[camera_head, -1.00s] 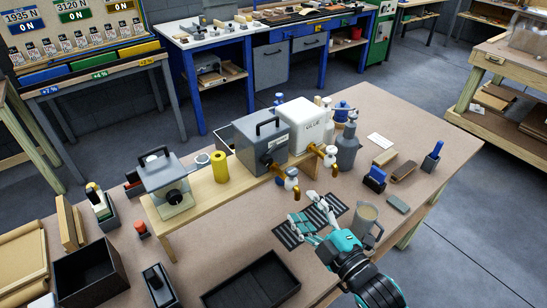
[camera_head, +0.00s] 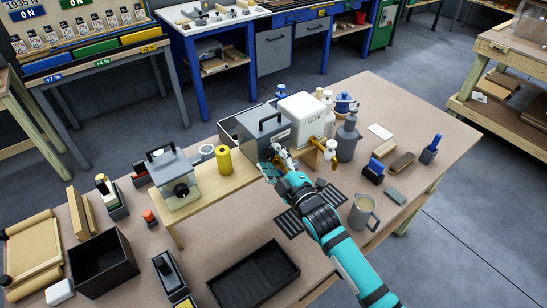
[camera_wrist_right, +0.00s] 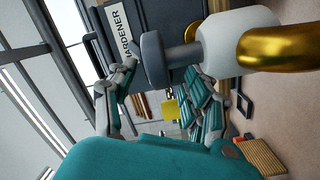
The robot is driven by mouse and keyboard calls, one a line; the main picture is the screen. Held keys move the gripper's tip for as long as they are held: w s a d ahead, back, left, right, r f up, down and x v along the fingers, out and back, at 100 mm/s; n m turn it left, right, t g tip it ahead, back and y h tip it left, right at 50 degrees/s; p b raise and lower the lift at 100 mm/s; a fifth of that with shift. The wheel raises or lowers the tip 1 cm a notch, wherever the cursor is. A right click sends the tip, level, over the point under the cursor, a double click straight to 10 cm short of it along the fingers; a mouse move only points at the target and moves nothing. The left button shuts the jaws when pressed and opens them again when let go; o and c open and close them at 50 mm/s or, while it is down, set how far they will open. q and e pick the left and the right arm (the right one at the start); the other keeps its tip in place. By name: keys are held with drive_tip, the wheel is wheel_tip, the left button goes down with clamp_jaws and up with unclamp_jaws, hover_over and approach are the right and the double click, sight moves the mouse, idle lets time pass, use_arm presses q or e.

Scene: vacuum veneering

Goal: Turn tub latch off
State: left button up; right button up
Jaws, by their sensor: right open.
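The grey tub (camera_head: 258,138) with a black handle stands on the wooden bench riser; its label, partly visible in the right wrist view, ends in "ARDENER" (camera_wrist_right: 121,36). My right gripper (camera_head: 272,160) is at its front, over the tap.
A dark slatted mat (camera_head: 290,224), a jug (camera_head: 363,212) and a black tray (camera_head: 253,276) lie in front. Grey bottles stand right of the GLUE tub.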

drive_tip(key=c, duration=0.4)
clamp_jaws()
use_arm(q)
drive_tip(key=shift+w, duration=0.45)
drive_tip(key=shift+r, duration=0.15)
use_arm(e)
drive_tip(key=m+p, duration=0.1)
drive_tip(key=m, duration=0.1)
drive_tip(key=shift+m, duration=0.4)
use_arm(q)
drive_tip(key=shift+s+r+p, duration=0.2)
drive_tip(key=shift+r+p, duration=0.2)
drive_tip(key=shift+r, duration=0.4)
use_arm(e)
drive_tip(key=shift+m+g, duration=0.5)
drive_tip(key=shift+m, duration=1.2)
drive_tip(key=shift+o, duration=2)
unclamp_jaws()
